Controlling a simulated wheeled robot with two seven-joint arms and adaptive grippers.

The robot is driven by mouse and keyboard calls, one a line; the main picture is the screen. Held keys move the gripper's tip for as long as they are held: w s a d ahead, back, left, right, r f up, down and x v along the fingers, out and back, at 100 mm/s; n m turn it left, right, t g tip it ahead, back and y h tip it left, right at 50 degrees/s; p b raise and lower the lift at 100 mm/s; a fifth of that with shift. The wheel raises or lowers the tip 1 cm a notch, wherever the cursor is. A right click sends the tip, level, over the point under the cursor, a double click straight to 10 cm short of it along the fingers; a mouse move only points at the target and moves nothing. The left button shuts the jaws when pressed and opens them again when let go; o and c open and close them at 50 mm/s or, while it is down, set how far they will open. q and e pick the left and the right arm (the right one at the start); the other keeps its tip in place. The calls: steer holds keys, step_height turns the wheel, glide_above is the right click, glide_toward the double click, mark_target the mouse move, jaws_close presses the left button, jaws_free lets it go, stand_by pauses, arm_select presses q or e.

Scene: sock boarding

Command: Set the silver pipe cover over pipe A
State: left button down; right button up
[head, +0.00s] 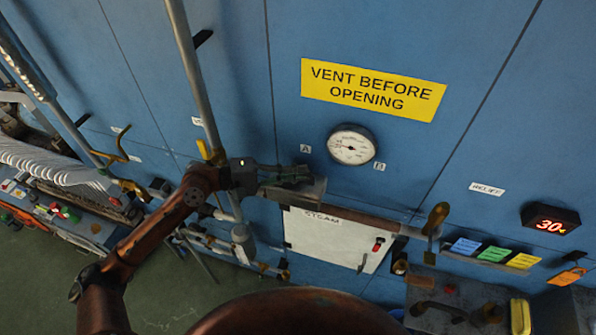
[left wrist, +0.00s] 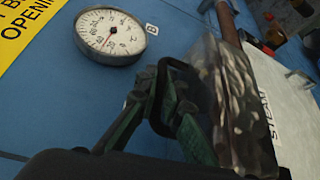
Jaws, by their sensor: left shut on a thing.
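My left gripper (head: 290,174) is shut on the silver pipe cover (head: 298,190), a grey, shiny piece in front of the blue wall. In the left wrist view the gripper's green-edged fingers (left wrist: 172,100) grip the near side of the cover (left wrist: 236,105), which has a mottled metallic surface. A brown pipe (head: 360,222) runs right from the cover's end; it also shows in the left wrist view (left wrist: 228,24). The cover lies in line with this pipe and hides part of it. I cannot tell whether they touch. An A label (head: 305,149) is on the wall above. My right gripper is not in view.
A round gauge (head: 351,145) with a B label (head: 379,167) beside it is just above the cover. A white STEAM panel (head: 325,243) is below. A brass-handled valve (head: 436,218) stands to the right. A vertical grey pipe (head: 195,75) stands left of the gripper.

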mark_target(297, 189)
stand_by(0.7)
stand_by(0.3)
arm_select(q)
steer(key=shift+p, duration=0.5)
steer(key=shift+f, duration=0.3)
steer(key=shift+f+b, duration=1.05)
steer(key=shift+f, duration=0.45)
steer(key=shift+f+b, duration=1.05)
steer(key=shift+f, duration=0.75)
steer(key=c, duration=2)
jaws_free()
